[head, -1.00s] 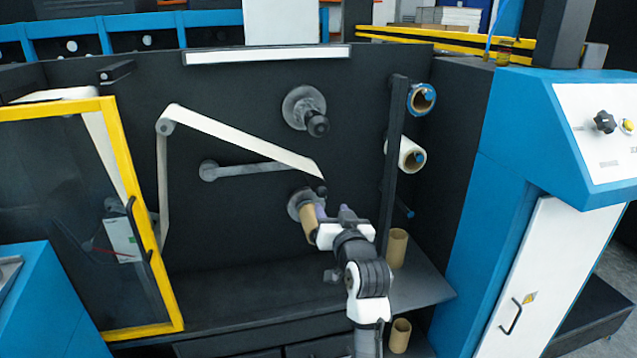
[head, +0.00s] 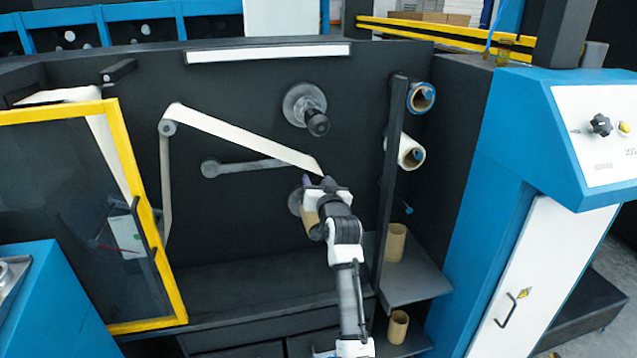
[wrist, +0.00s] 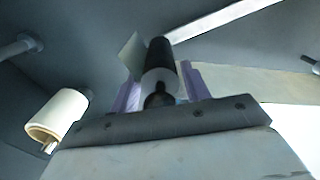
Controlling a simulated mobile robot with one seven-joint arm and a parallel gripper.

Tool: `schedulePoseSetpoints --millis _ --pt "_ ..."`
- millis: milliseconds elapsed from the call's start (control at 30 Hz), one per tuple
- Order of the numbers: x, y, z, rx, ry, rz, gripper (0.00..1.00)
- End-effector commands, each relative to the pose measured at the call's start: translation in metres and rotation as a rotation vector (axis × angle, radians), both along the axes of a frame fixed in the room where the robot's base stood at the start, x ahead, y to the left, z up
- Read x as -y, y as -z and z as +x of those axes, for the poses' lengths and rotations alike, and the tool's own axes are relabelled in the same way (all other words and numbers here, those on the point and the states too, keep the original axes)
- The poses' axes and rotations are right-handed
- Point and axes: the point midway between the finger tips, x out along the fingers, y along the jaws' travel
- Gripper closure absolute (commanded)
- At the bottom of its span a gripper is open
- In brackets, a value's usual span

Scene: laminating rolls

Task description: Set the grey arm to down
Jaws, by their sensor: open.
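The grey arm (head: 245,167) is a bar on the dark panel in the head view. It runs from a round pivot at its left, nearly level and slightly raised to the right. Its right end is hidden behind the white web and my gripper. My gripper (head: 319,183) is open near that end, purple fingers toward the panel.
A cardboard core (head: 311,223) sits on the lower spindle, just below my gripper. An empty black spindle (head: 305,108) sticks out above. A white roll (head: 408,151) and a blue-ended roll (head: 420,97) hang at right. The white web (head: 240,137) slants down toward my gripper.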

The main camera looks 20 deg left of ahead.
Motion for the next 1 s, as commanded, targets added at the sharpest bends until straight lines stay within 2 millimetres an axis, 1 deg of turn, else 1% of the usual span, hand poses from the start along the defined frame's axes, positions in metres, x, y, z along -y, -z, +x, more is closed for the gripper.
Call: schedulePoseSetpoints --millis 100,133,467,567,633,833,900,1000 --pt "0.0 0.0 0.0 0.0 0.0 0.0 0.53" --pt "0.0 0.0 0.0 0.0 0.0 0.0 0.56" --pt "0.0 0.0 0.0 0.0 0.0 0.0 0.99" --pt "0.0 0.0 0.0 -0.001 0.0 0.001 1.0" --pt "-0.001 0.007 -0.001 -0.01 -0.001 0.011 1.0" --pt "-0.005 0.05 -0.003 -0.091 -0.003 0.128 1.0" --pt "-0.006 0.061 -0.005 -0.115 -0.003 0.167 1.0" --pt "-0.008 0.07 -0.006 -0.138 -0.002 0.203 1.0"
